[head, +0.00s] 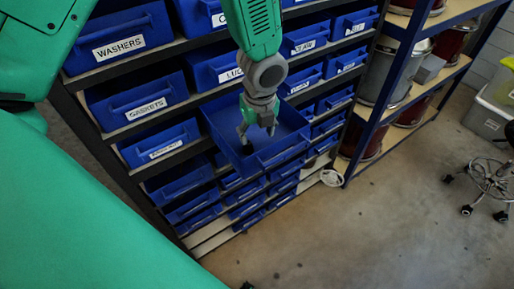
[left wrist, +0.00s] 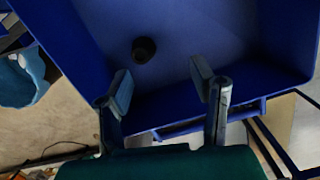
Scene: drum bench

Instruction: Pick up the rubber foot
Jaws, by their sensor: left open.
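The rubber foot (left wrist: 144,49) is a small, dark, round piece on the floor of a pulled-out blue drawer (left wrist: 210,25), in the left wrist view. In the head view this drawer (head: 286,153) sticks out of the rack, and I cannot make out the foot there. My left gripper (head: 257,133) points down over the drawer, and its fingers are apart. In the left wrist view the two fingertips (left wrist: 162,88) are open with nothing between them, and the foot lies beyond them, slightly left of the middle of the gap. My right gripper is not in view.
The drawer's raised walls surround the foot. Other closed blue drawers, such as the one labelled GASKETS (head: 140,103), fill the rack. A shelf with drums (head: 390,75) stands at the right. A wheeled stool (head: 490,182) is at the far right; the floor (head: 350,230) in front is mostly clear.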

